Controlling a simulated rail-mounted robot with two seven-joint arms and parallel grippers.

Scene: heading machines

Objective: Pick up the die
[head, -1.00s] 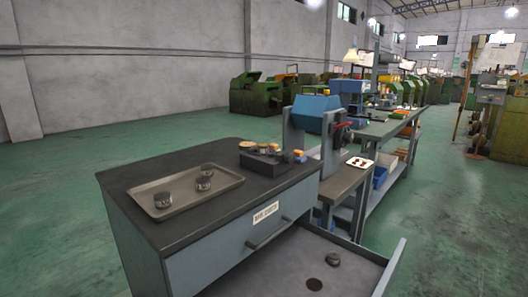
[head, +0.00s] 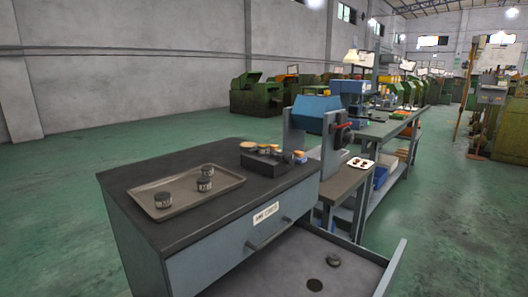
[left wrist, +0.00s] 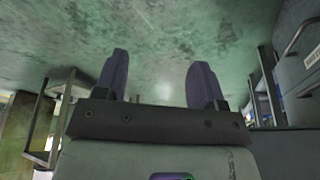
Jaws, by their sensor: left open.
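Several small dark round dies are in the head view. A tray (head: 158,213) on the cabinet top holds 3 of them: one at the left front (head: 163,200), one in the middle (head: 204,185) and one behind it (head: 207,170). Another die (head: 333,261) lies in the open drawer (head: 290,272), near a dark round spot (head: 314,285) that may be a hole or a flat disc. My left gripper (left wrist: 157,80) shows only in the left wrist view, open and empty, with the green floor beyond its fingers. My right gripper is not in view.
A dark block with round pieces (head: 264,160) stands at the back of the cabinet top (head: 130,175). The cabinet's drawer is pulled out to the right. A blue machine (head: 316,115) and benches stand behind; floor on the left is clear.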

